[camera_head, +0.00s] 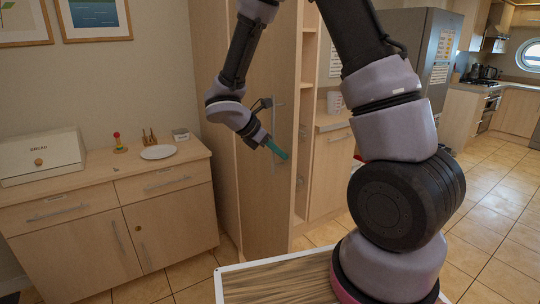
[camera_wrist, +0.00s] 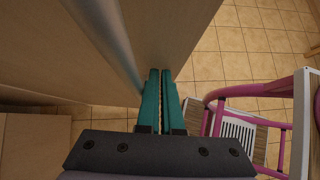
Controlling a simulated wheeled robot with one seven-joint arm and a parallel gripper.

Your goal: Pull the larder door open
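The larder door (camera_head: 255,195) is a tall pale wood panel in the middle of the head view. It stands ajar, with shelves (camera_head: 307,85) showing past its right edge. Its upright grey bar handle (camera_head: 278,115) is on the front face, and also crosses the wrist view (camera_wrist: 108,45). My gripper (camera_head: 284,156) is at the handle's height, close to it. In the wrist view its teal fingers (camera_wrist: 160,75) are together with only a thin gap, beside the handle, on its right, and not around it. I see nothing between them. Whether they touch the handle or door I cannot tell.
A wooden sideboard (camera_head: 120,225) stands left of the door, with a bread box (camera_head: 40,158), a plate (camera_head: 157,152) and small items on top. A counter (camera_head: 330,121) and a fridge (camera_head: 425,45) are to the right. Tiled floor (camera_head: 490,215) is clear on the right.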

